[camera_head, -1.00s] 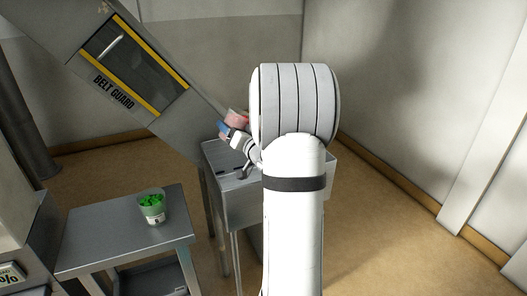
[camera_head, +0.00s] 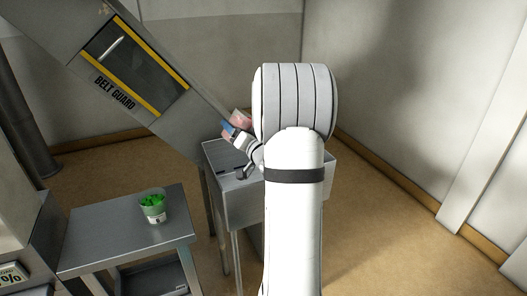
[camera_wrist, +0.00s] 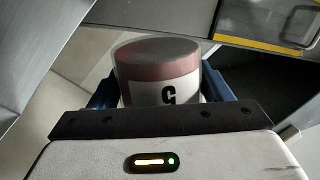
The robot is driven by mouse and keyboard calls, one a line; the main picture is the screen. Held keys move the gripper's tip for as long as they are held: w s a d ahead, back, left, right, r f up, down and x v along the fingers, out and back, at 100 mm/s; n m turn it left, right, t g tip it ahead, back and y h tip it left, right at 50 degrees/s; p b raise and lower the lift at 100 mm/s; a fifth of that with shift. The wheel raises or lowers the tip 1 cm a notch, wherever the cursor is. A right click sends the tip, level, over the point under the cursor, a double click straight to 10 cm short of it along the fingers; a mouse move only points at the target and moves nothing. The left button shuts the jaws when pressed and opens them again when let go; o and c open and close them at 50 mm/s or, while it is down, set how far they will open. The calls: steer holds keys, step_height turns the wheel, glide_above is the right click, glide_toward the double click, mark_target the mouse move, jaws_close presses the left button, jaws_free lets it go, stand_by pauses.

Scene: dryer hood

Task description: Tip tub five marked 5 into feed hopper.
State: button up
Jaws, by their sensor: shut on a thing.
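My gripper (camera_head: 234,128) is shut on a tub (camera_head: 240,117) with pink contents, at the lower end of the belt guard chute. In the wrist view the tub (camera_wrist: 155,70) sits between the blue fingers of my gripper (camera_wrist: 160,88). Its pale label has a dark mark, partly cut off, that I cannot read for certain. The tub looks tilted in the head view, and my arm hides part of that area. A grey metal box on legs (camera_head: 240,205) stands below my gripper. I cannot tell whether it is the feed hopper.
A clear tub of green pieces (camera_head: 153,206), with a label too small to read surely, stands on a grey table (camera_head: 100,235) at the left. The sloping belt guard chute (camera_head: 165,125) rises to the upper left. Open floor lies at the right.

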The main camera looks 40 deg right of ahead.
steer(key=shift+d+f+m+t+h+p, duration=0.1)
steer(key=shift+f+m+t+h+p, duration=0.1)
steer(key=shift+m+p, duration=0.6)
steer(key=shift+f+m+t+h+p, duration=0.15)
steer(key=shift+m+p, duration=0.3)
steer(key=shift+m, duration=0.55)
stand_by(0.7)
steer(key=shift+s+d+f+m+h+p, duration=0.1)
steer(key=shift+f+m+h+p, duration=0.15)
steer(key=shift+m+p, duration=0.65)
steer(key=shift+d+f+m+h+p, duration=0.1)
steer(key=shift+f+m+p, duration=0.1)
steer(key=shift+m+p, duration=0.7)
stand_by(0.9)
steer(key=shift+s+d+r+m+h+b, duration=0.2)
steer(key=shift+d+r+m+h+b, duration=0.2)
steer(key=shift+d+m, duration=0.55)
stand_by(0.3)
steer(key=shift+d+f+m+h+b, duration=0.15)
steer(key=shift+m+b, duration=0.15)
steer(key=shift+m, duration=0.4)
steer(key=shift+a+f+m+h+b, duration=0.15)
steer(key=shift+m+b, duration=0.1)
steer(key=shift+m, duration=0.4)
